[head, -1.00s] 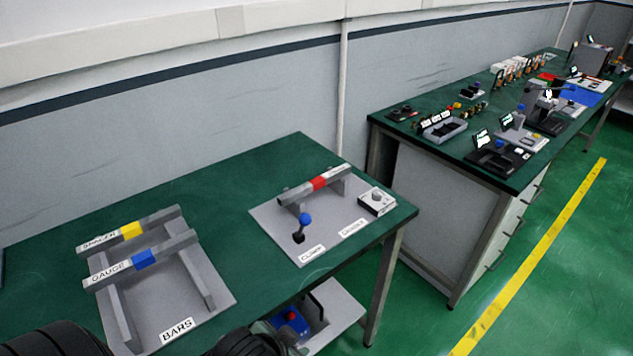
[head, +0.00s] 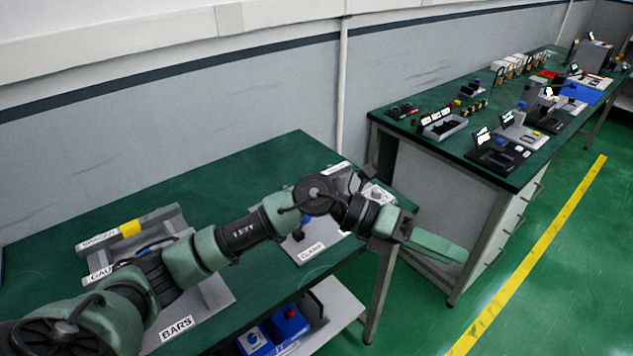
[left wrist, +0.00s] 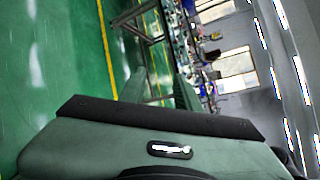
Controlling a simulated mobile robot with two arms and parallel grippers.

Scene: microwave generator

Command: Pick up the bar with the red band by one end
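The bar with the red band (head: 337,168) lies on its stand on the grey clamp plate (head: 303,250). Only its far, pale labelled end shows in the head view; my left arm hides its red band and the rest. My left gripper (head: 440,245) is stretched out past the right edge of the bench, over the floor, to the right of the bar and apart from it. In the left wrist view its two green fingers (left wrist: 160,90) stand apart with nothing between them. My right gripper is not in view.
A blue box with a red button (head: 290,318) sits on a lower shelf. A second bench (head: 390,122) stands right, with floor between.

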